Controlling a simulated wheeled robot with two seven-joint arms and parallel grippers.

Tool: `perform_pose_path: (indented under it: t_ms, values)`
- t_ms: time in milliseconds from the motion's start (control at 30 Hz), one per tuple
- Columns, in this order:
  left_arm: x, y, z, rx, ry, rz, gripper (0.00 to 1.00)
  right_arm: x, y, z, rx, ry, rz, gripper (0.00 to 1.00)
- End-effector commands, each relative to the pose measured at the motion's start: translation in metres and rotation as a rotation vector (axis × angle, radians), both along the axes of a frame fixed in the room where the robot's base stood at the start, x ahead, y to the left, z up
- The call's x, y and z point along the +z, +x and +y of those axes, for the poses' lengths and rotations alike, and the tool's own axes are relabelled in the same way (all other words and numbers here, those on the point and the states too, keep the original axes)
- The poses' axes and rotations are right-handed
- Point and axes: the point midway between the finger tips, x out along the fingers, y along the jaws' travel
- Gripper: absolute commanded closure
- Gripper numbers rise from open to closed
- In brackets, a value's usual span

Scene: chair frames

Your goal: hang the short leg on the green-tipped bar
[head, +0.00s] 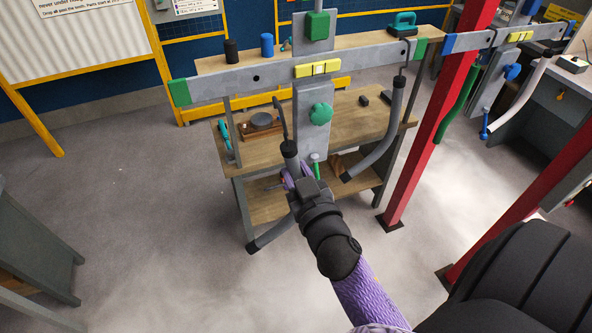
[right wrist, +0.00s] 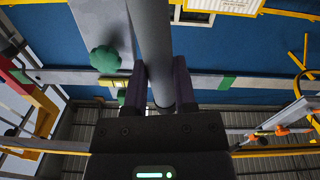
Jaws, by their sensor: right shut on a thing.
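The green-tipped bar (head: 225,83) is a grey crossbar with green ends and a yellow level at its middle. My right gripper (head: 297,190) is shut on a dark grey leg (head: 289,150), which I take for the short leg, below the bar and left of its post. The leg's thin hook shows just under the bar in the picture, apart from it. Its lower end (head: 268,238) curves down to the left; the gripper hides its middle. In the right wrist view the leg (right wrist: 152,40) stands between the fingers (right wrist: 160,90). My left gripper is out of view.
Another dark curved leg (head: 382,140) hangs from the bar's right part. A green knob (head: 320,114) sits on the grey post. A wooden workbench (head: 350,125) stands behind. A red post (head: 430,130) and a blue-tipped bar (head: 490,39) are to the right. Open floor lies left.

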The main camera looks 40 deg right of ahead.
Motion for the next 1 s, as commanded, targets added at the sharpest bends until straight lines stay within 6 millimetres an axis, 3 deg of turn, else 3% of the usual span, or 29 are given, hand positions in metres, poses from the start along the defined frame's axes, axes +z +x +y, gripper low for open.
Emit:
perform_pose_path:
  t_ms: [400, 800, 1000]
  values:
    - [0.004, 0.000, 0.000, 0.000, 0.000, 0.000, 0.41, 0.001, -0.003, 0.001, -0.001, 0.001, 0.002, 1.00]
    - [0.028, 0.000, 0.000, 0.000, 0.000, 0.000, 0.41, 0.026, 0.040, -0.010, 0.000, 0.000, -0.001, 1.00]
    - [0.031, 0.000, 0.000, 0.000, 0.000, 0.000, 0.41, 0.030, 0.051, -0.012, 0.000, -0.001, 0.000, 1.00]
